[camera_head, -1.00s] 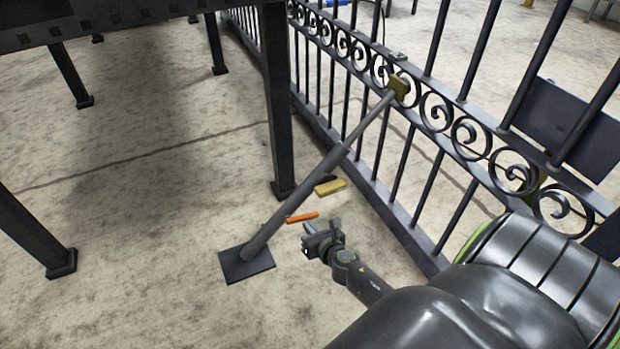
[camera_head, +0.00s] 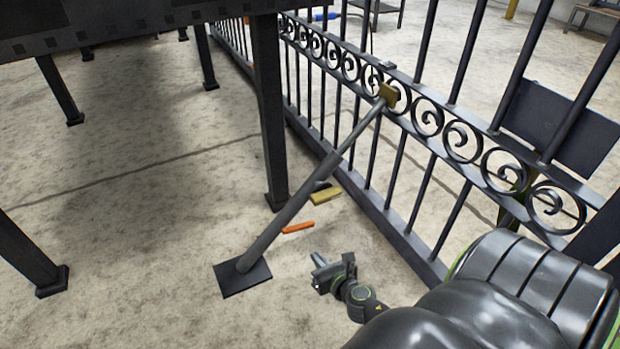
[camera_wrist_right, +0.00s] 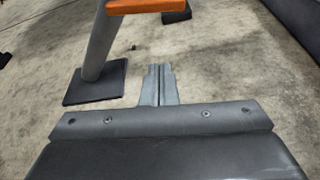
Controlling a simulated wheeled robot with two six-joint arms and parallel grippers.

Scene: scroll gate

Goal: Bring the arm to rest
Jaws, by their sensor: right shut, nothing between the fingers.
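My right gripper (camera_head: 318,260) is low in the middle of the head view, to the right of the prop's foot plate. Its fingers are together and empty, and they also show in the right wrist view (camera_wrist_right: 158,85). My right arm is folded in from the lower right, its middle partly hidden by the dark body part in front. My left gripper is not in view.
A slanted grey prop (camera_head: 300,190) runs from a square floor plate (camera_head: 243,279) to the scroll gate (camera_head: 428,117). An orange bar (camera_head: 298,227) and a yellow block (camera_head: 326,197) are near it. A dark table (camera_head: 150,25) stands at left. Open floor lies at lower left.

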